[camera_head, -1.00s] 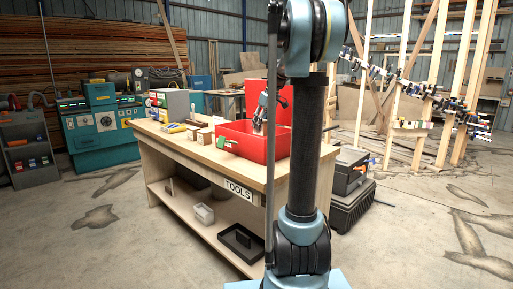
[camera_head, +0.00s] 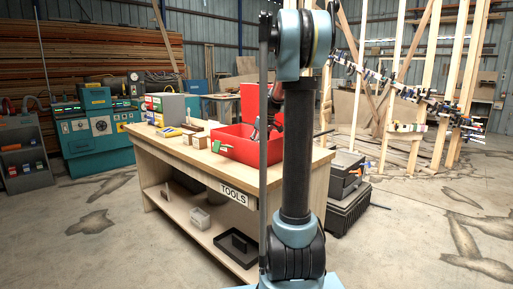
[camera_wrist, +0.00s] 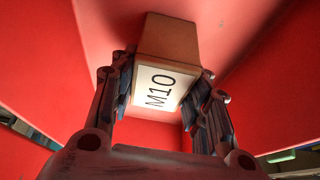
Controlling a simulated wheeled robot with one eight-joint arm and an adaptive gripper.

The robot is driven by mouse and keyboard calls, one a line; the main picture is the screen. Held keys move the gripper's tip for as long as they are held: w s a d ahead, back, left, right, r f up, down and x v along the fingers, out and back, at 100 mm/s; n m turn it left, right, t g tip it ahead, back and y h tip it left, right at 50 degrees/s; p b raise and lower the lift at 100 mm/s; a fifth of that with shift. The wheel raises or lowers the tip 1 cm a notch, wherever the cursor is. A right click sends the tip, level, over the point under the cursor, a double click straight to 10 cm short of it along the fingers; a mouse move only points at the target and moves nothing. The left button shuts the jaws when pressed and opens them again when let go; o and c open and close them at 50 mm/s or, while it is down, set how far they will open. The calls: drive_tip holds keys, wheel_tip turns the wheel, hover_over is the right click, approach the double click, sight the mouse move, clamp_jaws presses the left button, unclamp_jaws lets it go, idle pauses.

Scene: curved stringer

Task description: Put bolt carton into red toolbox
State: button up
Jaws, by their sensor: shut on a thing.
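The red toolbox (camera_head: 231,150) stands open on the workbench, with its red lid raised behind it. My gripper (camera_head: 257,132) reaches down into the toolbox, partly hidden by my arm in the head view. In the wrist view, my gripper (camera_wrist: 166,78) is shut on the bolt carton (camera_wrist: 168,38), a tan box with a white "M10" label between the fingers. Red toolbox walls (camera_wrist: 45,70) rise on both sides of the carton. Whether the carton touches the toolbox floor is unclear. The carton is hidden in the head view.
Small tan boxes (camera_head: 200,140) and a yellow item (camera_head: 168,132) lie on the workbench (camera_head: 165,147) left of the toolbox. A grey box (camera_head: 169,106) stands farther back. The lower shelf holds trays. Black cases (camera_head: 345,185) stand right of the bench.

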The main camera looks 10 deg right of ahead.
drive_tip(key=o, duration=1.3)
drive_tip(key=shift+f, duration=0.1)
drive_tip(key=v, duration=1.2)
